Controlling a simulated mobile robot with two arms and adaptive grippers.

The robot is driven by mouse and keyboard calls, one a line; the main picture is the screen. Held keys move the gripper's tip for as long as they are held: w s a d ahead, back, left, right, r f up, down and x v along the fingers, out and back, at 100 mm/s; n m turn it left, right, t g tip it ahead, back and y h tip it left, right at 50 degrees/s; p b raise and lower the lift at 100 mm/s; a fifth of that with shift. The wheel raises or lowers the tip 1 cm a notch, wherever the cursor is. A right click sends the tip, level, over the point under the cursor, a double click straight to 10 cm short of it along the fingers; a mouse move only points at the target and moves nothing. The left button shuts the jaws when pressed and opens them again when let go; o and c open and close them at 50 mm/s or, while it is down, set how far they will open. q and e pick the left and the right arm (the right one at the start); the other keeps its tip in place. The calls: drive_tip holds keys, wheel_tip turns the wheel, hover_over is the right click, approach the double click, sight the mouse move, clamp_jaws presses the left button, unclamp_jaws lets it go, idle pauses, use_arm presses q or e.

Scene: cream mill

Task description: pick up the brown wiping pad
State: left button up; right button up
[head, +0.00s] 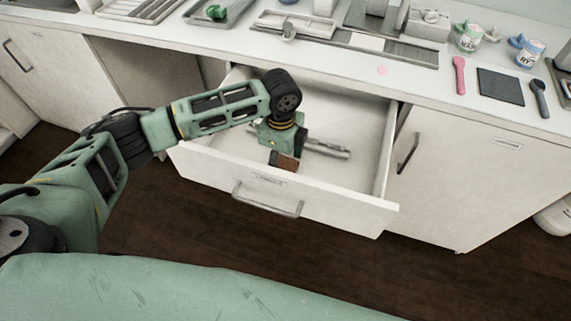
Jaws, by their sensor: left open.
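The brown wiping pad (285,162) lies in the open drawer (226,164), close to the drawer's front wall. It is small and partly hidden by my gripper. My left gripper (283,148) points down into the drawer, right at the pad's upper edge in the picture. Its jaws are open. I cannot tell whether the fingers touch the pad or are around it. My right gripper is not in view.
A silver, rod-like item (328,149) lies in the drawer to the right of my gripper. The drawer's right part is bare. The counter above holds trays, a pink spatula (459,75), a dark mat (500,87) and tubs (468,37).

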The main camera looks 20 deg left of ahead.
sight(282, 162)
use_arm(q)
drive_tip(key=c, duration=0.9)
wheel_tip(282, 162, up, 10)
